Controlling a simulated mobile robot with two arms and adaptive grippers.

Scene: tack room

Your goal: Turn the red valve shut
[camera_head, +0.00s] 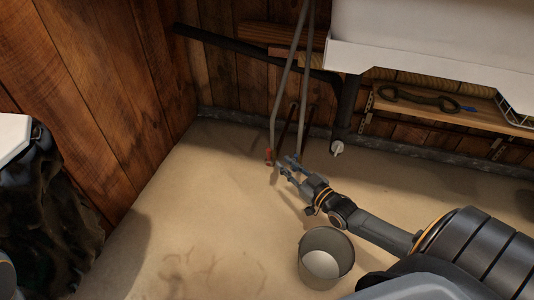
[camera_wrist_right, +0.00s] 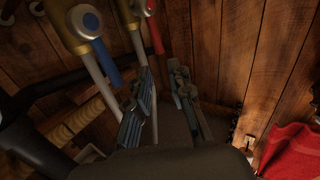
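The red valve (camera_head: 268,155) shows small in the head view, low on a thin grey pipe near the back wall. In the right wrist view its red handle (camera_wrist_right: 155,36) hangs from a brass body at the top, beyond the fingers. A blue valve handle (camera_wrist_right: 106,62) is to its left, closer to me. My right gripper (camera_head: 284,168) is just right of the red valve in the head view. In the right wrist view the right gripper (camera_wrist_right: 162,80) has its fingers apart, with nothing between them. I cannot tell whether a finger touches either handle. My left gripper is not in view.
A grey bucket (camera_head: 340,240) stands on the floor below my right arm. A white basin (camera_head: 430,40) overhangs the back right, above a wooden shelf (camera_head: 390,104) with a dark metal item. A black pipe (camera_head: 348,108) drops beside it. The floor at left centre is clear.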

